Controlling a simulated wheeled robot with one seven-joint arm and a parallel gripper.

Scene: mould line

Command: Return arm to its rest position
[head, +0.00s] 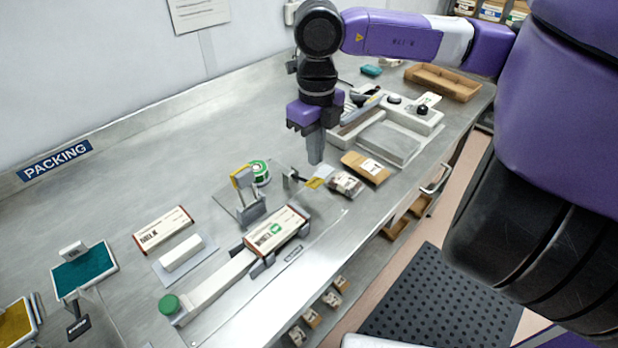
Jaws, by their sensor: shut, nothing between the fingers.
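My purple arm reaches across the upper right of the head view. My gripper (316,150) points straight down above the metal bench (210,125). Its fingers are closed together with nothing between them. The gripper hangs near a yellow-tipped item (318,177) and a clear-wrapped packet (346,184); I cannot tell its exact height above the bench.
A fixture with a green knob (169,304) holds a labelled box (275,230). A similar box (163,229) lies left of it. The bench's back left is clear.

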